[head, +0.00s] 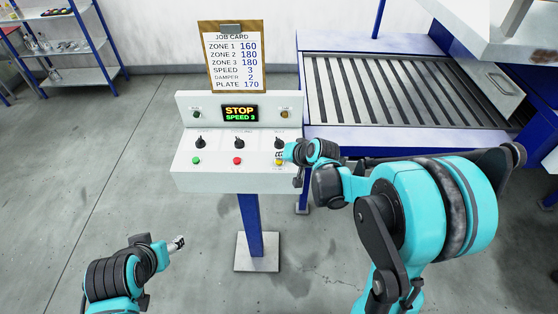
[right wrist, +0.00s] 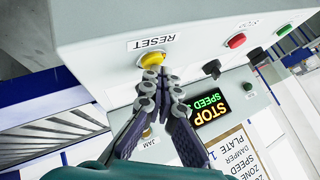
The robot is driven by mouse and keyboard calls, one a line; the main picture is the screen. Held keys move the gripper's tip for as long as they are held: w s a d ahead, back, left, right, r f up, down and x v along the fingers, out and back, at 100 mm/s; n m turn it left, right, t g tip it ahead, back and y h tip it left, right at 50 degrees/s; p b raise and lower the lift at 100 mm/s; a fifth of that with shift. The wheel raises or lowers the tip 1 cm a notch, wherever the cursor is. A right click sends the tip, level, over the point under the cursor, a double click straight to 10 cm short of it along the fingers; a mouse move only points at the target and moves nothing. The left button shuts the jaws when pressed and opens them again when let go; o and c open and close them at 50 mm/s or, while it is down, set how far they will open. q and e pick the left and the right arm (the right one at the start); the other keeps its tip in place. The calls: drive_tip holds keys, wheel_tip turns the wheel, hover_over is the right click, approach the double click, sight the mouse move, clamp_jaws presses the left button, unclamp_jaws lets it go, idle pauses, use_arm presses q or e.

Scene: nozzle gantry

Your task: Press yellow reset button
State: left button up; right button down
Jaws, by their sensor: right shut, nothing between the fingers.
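The yellow reset button (head: 279,162) is at the right end of the lower row on the white control panel (head: 220,181). In the right wrist view the yellow button (right wrist: 151,60) sits beside the RESET label. My right gripper (head: 282,154) is shut and empty, with its fingertips at the button. In the right wrist view the shut fingertips (right wrist: 157,72) overlap the button's edge and look to be touching it or very close. I cannot tell whether it is pushed in. My left gripper (head: 178,243) is low on the left, away from the panel; its jaws are too small to read.
The panel has a green button (head: 196,160), a red button (head: 238,160) and black knobs. Its display (head: 240,113) reads STOP, SPEED 3. A job card (head: 235,60) stands above. A slatted conveyor (head: 400,95) lies behind right. The floor at left is clear.

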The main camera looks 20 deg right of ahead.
sight(280, 162)
drive_tip(key=shift+f, duration=0.15)
idle(0.3)
drive_tip(key=shift+r+p, duration=0.6)
drive_tip(key=shift+r, duration=0.35)
wheel_tip(280, 162, up, 5)
drive_tip(key=p, duration=0.4)
drive_tip(key=shift+r, duration=0.1)
idle(0.3)
